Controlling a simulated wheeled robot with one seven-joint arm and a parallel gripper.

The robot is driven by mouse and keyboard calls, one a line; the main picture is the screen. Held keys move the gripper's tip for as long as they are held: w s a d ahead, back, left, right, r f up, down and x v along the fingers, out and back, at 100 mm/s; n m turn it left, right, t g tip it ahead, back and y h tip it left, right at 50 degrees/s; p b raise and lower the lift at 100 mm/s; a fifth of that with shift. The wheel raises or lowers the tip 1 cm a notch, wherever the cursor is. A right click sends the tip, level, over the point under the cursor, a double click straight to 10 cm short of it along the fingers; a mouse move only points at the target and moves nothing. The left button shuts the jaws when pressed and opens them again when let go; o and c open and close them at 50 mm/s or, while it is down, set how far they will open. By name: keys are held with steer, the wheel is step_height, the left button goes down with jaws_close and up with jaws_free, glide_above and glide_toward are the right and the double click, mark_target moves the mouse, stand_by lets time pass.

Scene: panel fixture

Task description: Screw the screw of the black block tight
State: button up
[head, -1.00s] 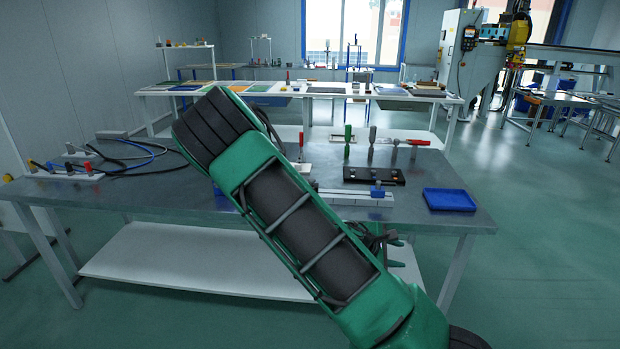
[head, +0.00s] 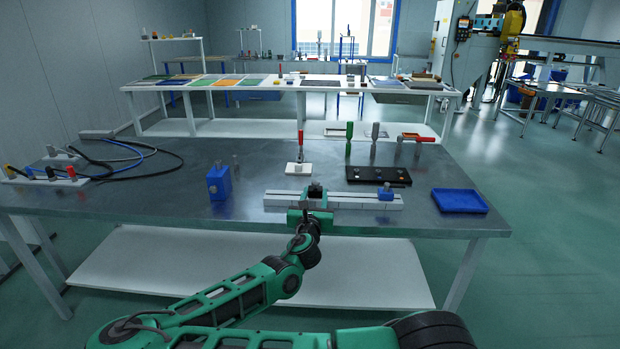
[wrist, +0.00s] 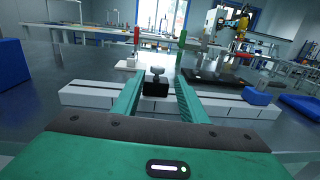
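The black block (head: 315,192) sits on the white rail on the table. In the wrist view the black block (wrist: 155,90) shows between my fingers, with its grey screw (wrist: 156,74) standing upright on top. My gripper (wrist: 160,84) is open. Its two green fingers lie left and right of the block, with a gap showing at least on the right; I cannot tell whether either touches. In the head view my gripper (head: 312,208) is at the front side of the rail and partly hides the block. How far the screw is turned in cannot be made out.
The white rail (head: 283,199) also carries a small blue block (head: 385,194). A larger blue block (head: 219,182) stands left, a blue tray (head: 460,201) lies right. Behind are a black plate (head: 378,175) and upright red- and green-handled tools (head: 349,140). The table's front left is clear.

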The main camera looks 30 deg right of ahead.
steer(key=shift+w, duration=0.35)
steer(key=x, duration=1)
steer(key=shift+w, duration=0.2)
jaws_close()
